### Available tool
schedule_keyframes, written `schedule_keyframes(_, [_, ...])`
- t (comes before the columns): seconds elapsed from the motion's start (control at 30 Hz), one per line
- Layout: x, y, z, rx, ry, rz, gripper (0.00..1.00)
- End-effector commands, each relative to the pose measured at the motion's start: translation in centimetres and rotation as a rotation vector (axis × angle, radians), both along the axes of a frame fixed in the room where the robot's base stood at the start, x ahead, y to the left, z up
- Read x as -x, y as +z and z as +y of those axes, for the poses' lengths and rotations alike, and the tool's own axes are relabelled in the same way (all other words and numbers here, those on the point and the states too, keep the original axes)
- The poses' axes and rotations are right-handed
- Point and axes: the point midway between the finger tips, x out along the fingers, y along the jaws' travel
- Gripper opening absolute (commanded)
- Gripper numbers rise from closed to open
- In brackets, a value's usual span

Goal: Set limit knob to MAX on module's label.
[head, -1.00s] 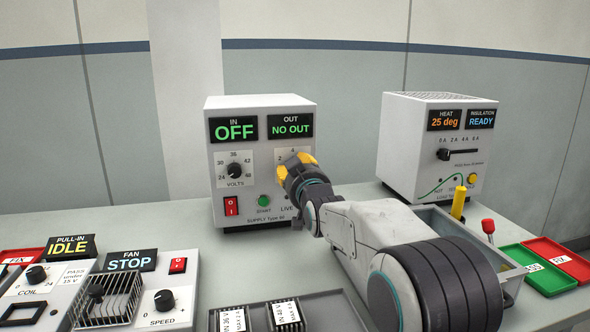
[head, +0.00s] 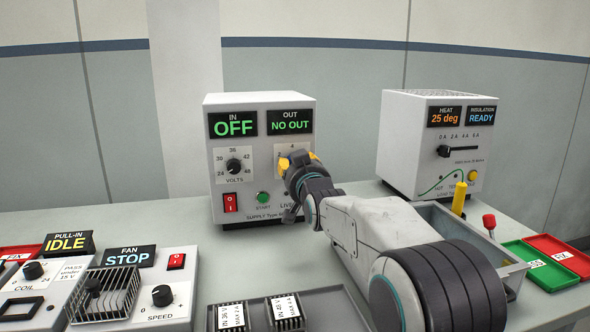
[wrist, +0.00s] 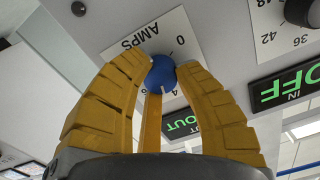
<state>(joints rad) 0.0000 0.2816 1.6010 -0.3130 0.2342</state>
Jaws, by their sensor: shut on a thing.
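The limit knob is a blue knob (wrist: 161,72) on the AMPS scale plate (wrist: 152,34) in the wrist view. My gripper (wrist: 163,84) is shut on it, with yellow fingers around it. Its pointer is hidden, so I cannot tell its setting. In the head view my gripper (head: 298,162) hides the knob on the front of the grey supply (head: 263,160), which reads OFF and NO OUT. Two modules, left (head: 231,315) and right (head: 285,312), sit in the dark tray with white labels. Their labels have IN and MAX lines, too small to read surely.
The VOLTS knob (head: 234,166), red switch (head: 230,202) and green START button (head: 263,198) are left of my gripper. A load box (head: 432,145) stands right. A grey bin (head: 440,222) stands behind my arm. The fan unit (head: 135,290) is front left.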

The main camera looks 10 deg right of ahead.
Motion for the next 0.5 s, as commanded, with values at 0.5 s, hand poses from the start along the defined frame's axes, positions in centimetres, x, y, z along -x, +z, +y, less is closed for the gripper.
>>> schedule_keyframes(0.5, [-0.05, -0.36, 0.16, -0.478, 0.002, 0.005, 0.0])
